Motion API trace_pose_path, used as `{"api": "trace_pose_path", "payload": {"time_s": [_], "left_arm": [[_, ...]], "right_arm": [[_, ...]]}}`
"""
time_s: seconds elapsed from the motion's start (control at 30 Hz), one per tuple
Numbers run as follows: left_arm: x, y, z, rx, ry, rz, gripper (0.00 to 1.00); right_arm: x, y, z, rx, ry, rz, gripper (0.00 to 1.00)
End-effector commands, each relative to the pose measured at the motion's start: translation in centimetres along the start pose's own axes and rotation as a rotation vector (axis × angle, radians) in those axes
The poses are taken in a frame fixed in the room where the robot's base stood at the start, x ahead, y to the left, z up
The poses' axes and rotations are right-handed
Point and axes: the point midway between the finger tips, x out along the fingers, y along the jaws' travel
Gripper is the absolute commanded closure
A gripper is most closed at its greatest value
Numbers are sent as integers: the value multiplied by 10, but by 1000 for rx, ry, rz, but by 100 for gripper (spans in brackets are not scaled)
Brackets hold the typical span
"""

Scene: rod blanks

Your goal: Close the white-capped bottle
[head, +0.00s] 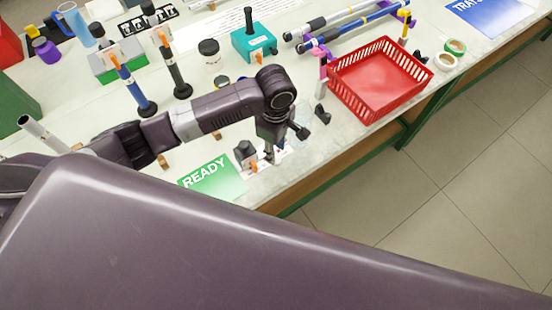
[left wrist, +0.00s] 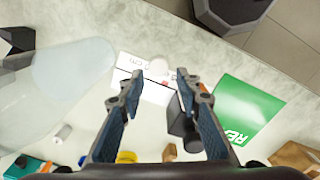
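My left gripper (head: 270,150) reaches down over the front edge of the table, just right of the green READY sheet. In the left wrist view its two fingers (left wrist: 159,82) are apart with nothing clasped between them. Beyond the fingertips lies a white card (left wrist: 126,66) with dark markings. A small round white thing (left wrist: 158,67), perhaps a white cap, shows at the card between the fingertips, with a little red beside it. I cannot clearly make out the bottle. A large pale translucent shape (left wrist: 72,72) fills the left of the wrist view; I cannot tell what it is. My right gripper is not in view.
The green READY sheet (head: 213,179) lies left of the gripper. A dark block (head: 245,150) stands close beside it, also in the wrist view (left wrist: 181,118). A red basket (head: 372,112) stands to the right. Jars, a teal box (head: 246,44) and rods crowd the back.

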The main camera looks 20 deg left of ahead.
Motion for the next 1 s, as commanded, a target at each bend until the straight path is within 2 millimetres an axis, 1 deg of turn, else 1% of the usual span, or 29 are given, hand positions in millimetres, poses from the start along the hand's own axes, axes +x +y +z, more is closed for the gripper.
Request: {"api": "trace_pose_path", "payload": {"time_s": [0.1,0.23,0.3,0.4,0.77,0.9,1.0], "left_arm": [[13,0,-2,-1,4,-5,68],[32,2,-2,0,3,-4,68],[40,2,-2,0,2,-3,68],[47,2,-1,1,1,-2,68],[49,2,-1,1,1,-1,68],[49,2,-1,1,1,-1,84],[49,2,-2,1,1,-1,85]], "right_arm": [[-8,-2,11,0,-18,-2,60],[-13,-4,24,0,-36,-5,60],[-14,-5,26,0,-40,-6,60],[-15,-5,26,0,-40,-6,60],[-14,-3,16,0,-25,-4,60],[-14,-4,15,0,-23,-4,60],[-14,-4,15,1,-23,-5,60]]}}
